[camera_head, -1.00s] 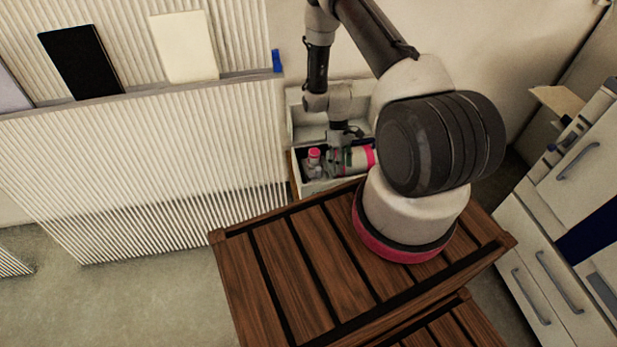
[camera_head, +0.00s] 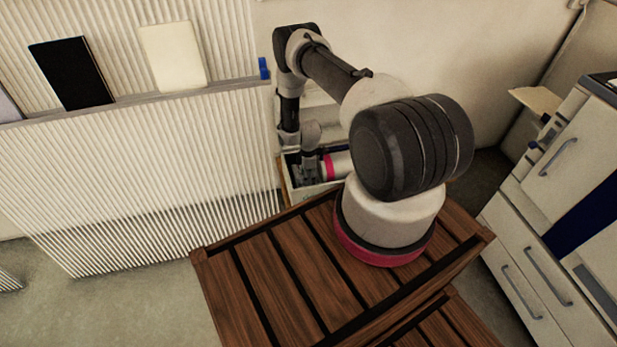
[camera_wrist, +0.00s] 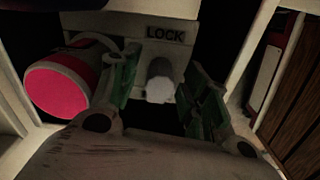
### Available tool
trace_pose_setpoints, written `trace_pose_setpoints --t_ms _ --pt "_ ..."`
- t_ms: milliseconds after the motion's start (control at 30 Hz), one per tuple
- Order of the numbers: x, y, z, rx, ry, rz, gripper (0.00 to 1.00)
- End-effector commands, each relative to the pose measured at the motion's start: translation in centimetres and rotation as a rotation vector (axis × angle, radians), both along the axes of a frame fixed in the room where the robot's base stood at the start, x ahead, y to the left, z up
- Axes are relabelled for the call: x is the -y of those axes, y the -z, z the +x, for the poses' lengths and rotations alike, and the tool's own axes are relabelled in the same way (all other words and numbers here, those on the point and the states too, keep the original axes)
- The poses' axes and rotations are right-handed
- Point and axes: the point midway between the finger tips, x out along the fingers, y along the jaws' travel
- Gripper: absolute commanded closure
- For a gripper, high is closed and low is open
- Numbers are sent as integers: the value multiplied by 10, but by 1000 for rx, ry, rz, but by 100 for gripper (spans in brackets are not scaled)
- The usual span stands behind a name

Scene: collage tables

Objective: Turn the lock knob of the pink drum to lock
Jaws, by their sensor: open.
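The pink drum (camera_wrist: 55,88), a pale cylinder with a bright pink end, lies at the left of the wrist view. In the head view a pale cylinder with a pink band (camera_head: 328,167), apparently the same drum, shows in a pale box behind my arm. A pale plate marked LOCK (camera_wrist: 166,34) stands at the top middle of the wrist view. Below the label is a grey-white knob (camera_wrist: 159,82). My gripper (camera_wrist: 165,80) is open, its green-padded fingers on either side of the knob; I cannot tell whether they touch it. In the head view my gripper (camera_head: 307,172) is low inside the box.
The pale box (camera_head: 318,192) stands behind a slatted wooden table (camera_head: 270,275). In the wrist view, pale box walls (camera_wrist: 262,75) rise close to my gripper. A ribbed panel (camera_head: 130,170) is at the left, white drawers (camera_head: 535,260) at the right.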

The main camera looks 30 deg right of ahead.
Motion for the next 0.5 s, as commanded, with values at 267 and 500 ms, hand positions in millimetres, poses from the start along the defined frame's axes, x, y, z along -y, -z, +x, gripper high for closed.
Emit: trace_pose_setpoints --t_ms 267,500 --pt "0 8 0 0 1 0 54" --pt "0 8 0 -1 1 0 81"
